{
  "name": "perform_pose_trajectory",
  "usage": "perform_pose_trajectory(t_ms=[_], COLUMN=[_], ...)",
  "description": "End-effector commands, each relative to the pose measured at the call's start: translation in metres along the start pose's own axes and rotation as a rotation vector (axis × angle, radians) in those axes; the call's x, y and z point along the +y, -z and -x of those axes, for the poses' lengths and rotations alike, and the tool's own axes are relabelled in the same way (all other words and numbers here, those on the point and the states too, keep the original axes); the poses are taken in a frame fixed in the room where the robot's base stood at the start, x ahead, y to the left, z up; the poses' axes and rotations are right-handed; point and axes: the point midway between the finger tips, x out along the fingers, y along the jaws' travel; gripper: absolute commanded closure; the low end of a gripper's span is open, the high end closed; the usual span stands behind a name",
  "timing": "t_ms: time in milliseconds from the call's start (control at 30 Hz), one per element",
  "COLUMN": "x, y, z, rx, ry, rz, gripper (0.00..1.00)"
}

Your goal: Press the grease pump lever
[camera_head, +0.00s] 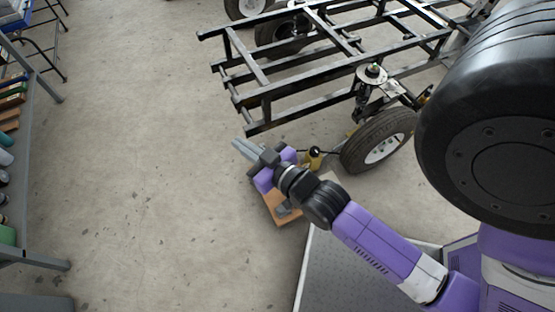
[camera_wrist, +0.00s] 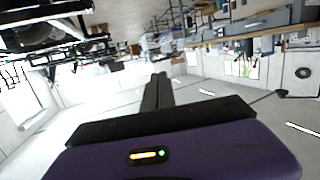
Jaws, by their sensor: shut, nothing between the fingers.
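In the head view, a small yellow pump body (camera_head: 313,163) with a black round knob (camera_head: 315,152) stands beside the near wheel, just right of my wrist. It looks like the grease pump; my arm hides part of it, and I cannot make out the full lever. My gripper (camera_head: 235,143) points up and left over bare floor, left of the pump and apart from it. Its fingers are together with nothing between them. In the wrist view the closed fingers (camera_wrist: 159,77) point into the room, and the pump is not visible there.
A black metal vehicle frame (camera_head: 262,95) with a near wheel (camera_head: 378,140) stands beyond my arm. An orange-brown board (camera_head: 284,212) lies under my wrist. Shelving (camera_head: 32,165) lines the left side. The floor (camera_head: 150,160) between is clear.

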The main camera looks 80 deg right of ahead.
Motion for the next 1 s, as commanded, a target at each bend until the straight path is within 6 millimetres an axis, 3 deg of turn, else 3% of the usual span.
perform_pose_trajectory(t_ms=[100,300,600,800,900,1000], x=[0.030,0.085,0.174,0.224,0.231,0.221], y=[-0.020,-0.054,-0.105,-0.143,-0.165,-0.187], z=[-0.039,-0.092,-0.148,-0.160,-0.155,-0.142], rx=[-0.052,-0.177,-0.431,-0.675,-0.820,-0.963], ry=[-0.076,-0.185,-0.312,-0.349,-0.333,-0.294], rz=[-0.012,-0.041,-0.127,-0.217,-0.264,-0.298], gripper=[1.00,1.00,1.00,1.00,1.00,1.00])
